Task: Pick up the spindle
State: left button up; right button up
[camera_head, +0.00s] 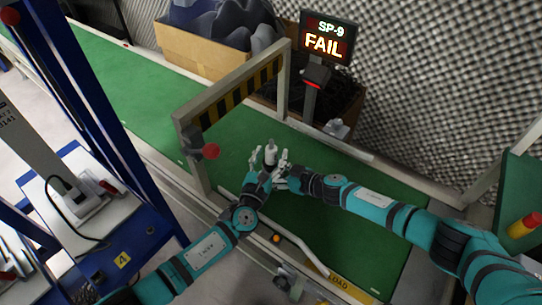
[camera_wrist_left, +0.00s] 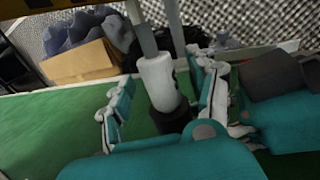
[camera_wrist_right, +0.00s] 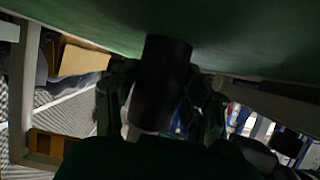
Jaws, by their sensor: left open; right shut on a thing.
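The spindle (camera_head: 270,154), a pale cylinder with a thin grey shaft on top, stands about upright over the green conveyor belt (camera_head: 235,151). In the left wrist view the spindle (camera_wrist_left: 158,82) has a white body and a black lower part. My left gripper (camera_head: 267,165) is open, with one finger on each side of the spindle. My right gripper (camera_head: 285,172) comes in from the right and is shut on the spindle. In the right wrist view the spindle's dark part (camera_wrist_right: 161,82) is between the fingers. I cannot tell whether its base touches the belt.
A striped gate (camera_head: 233,101) spans the belt just left of the grippers. A sign (camera_head: 328,38) reads "SP-9 FAIL" behind the belt. A cardboard box (camera_head: 203,52) with grey foam stands at the back. A blue-framed cart (camera_head: 125,235) is at left. The belt is clear left of the gate.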

pick_arm(q)
grip_shut()
dwell(0.3)
jog(key=shift+r, duration=0.1)
notch_tip(320, 180, up, 28)
dwell(0.6)
pick_arm(e)
jog(key=o, duration=1.3)
